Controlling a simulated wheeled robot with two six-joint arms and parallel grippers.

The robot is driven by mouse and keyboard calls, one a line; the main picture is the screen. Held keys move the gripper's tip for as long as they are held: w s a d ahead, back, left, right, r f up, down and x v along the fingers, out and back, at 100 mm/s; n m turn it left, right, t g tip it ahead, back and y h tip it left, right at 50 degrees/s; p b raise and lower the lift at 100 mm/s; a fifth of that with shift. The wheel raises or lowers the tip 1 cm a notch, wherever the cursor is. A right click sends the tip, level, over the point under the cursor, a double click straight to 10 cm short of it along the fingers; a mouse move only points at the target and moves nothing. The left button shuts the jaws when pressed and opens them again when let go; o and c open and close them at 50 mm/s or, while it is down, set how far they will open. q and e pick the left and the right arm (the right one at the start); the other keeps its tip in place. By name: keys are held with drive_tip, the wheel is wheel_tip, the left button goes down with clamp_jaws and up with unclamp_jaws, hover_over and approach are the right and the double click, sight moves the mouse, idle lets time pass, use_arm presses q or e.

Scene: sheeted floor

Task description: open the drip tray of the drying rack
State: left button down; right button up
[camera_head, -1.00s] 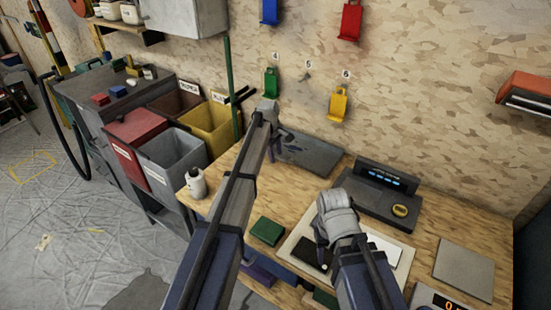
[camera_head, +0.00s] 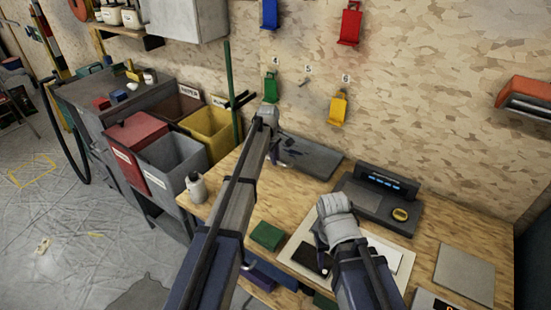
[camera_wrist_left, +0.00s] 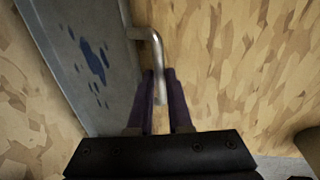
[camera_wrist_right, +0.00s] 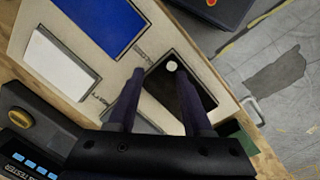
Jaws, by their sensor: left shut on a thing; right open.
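The drip tray (camera_head: 316,160) is a flat grey panel at the back of the workbench, against the wall. In the left wrist view its grey face (camera_wrist_left: 75,65) bears blue stains, and a bent metal handle (camera_wrist_left: 151,40) runs along its edge. My left gripper (camera_wrist_left: 160,75) is shut on the end of this handle. In the head view my left gripper (camera_head: 276,150) is partly hidden by its own wrist. My right gripper (camera_wrist_right: 160,76) is open and empty above a pale board (camera_wrist_right: 75,22) on the bench; it also shows in the head view (camera_head: 322,268).
The board carries a black box (camera_wrist_right: 190,95), a white block (camera_wrist_right: 60,60) and a blue panel (camera_wrist_right: 105,22). A dark tester (camera_head: 372,203) stands right of the tray. A white bottle (camera_head: 196,188) stands at the bench's left edge, beside the bins (camera_head: 172,160).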

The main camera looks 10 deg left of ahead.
idle(0.8)
use_arm(q)
drive_tip(key=s+a, duration=0.2)
drive_tip(key=s, duration=0.2)
drive_tip(key=s+a, duration=0.2)
drive_tip(key=s, duration=0.3)
drive_tip(key=s+a, duration=0.1)
drive_tip(key=s, duration=0.4)
drive_tip(key=shift+s+a, duration=0.1)
drive_tip(key=shift+a, duration=0.3)
drive_tip(key=c, duration=0.8)
unclamp_jaws()
drive_tip(key=shift+c, duration=0.2)
wheel_tip(320, 180, up, 8)
drive_tip(key=s+p, duration=0.1)
drive_tip(key=p, duration=0.6)
drive_tip(key=shift+s+a+f+p, duration=0.15)
drive_tip(key=shift+s+a+p, duration=0.05)
drive_tip(key=shift+a+p, duration=0.1)
use_arm(e)
wheel_tip(320, 180, up, 8)
drive_tip(key=shift+f, duration=0.15)
